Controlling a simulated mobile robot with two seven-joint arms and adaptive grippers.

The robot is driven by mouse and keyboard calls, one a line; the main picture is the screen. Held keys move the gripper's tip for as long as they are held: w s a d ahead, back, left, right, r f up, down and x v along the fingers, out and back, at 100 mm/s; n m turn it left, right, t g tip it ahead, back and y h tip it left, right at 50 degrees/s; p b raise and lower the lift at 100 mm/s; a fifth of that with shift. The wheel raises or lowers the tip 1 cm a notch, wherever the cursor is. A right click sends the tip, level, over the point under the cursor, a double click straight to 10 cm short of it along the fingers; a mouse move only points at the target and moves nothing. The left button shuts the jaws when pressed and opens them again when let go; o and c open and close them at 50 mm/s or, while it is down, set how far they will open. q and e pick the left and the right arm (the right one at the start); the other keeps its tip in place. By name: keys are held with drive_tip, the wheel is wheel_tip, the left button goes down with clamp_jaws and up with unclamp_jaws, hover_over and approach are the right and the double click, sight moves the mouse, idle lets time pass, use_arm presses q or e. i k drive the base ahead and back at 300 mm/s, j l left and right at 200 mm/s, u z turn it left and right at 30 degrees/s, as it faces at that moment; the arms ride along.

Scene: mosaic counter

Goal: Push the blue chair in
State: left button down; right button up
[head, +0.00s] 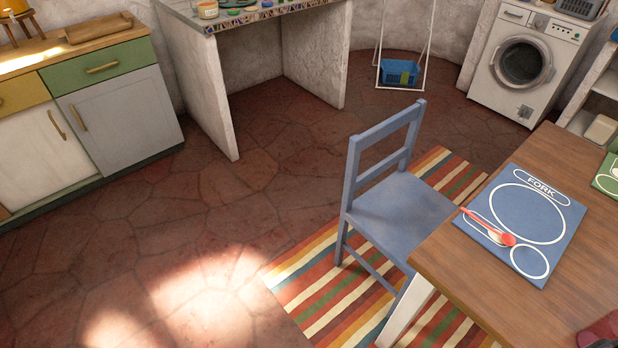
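The blue chair (394,205) stands upright on a striped rug, at the left side of the wooden table (450,265). Its backrest faces away from the table, toward the upper left. The front of its seat meets the table edge in the picture; I cannot tell how far it reaches under the top. The lower parts of its near legs are partly hidden by the table and its white leg. Neither of my grippers is in view.
The striped rug (318,292) lies under chair and table. A blue placemat (545,262) with a red spoon (505,238) lies on the table. The stone floor (200,225) left of the chair is clear. A mosaic counter (222,75), cabinets (120,118) and a washing machine (527,62) stand behind.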

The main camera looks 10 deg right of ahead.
sight(397, 214)
drive_tip(key=i+j+u, duration=0.15)
drive_tip(key=i+j, duration=0.15)
drive_tip(key=i, duration=0.2)
drive_tip(key=i+j+u, duration=0.15)
drive_tip(key=i, duration=0.4)
drive_tip(key=i+j+u, duration=0.2)
drive_tip(key=i, duration=0.35)
drive_tip(key=i+z, duration=0.65)
drive_tip(key=z, duration=0.25)
drive_tip(key=i+j+z, duration=0.2)
drive_tip(key=z, duration=0.3)
drive_tip(key=i+j+z, duration=0.45)
drive_tip(key=k+l, duration=0.1)
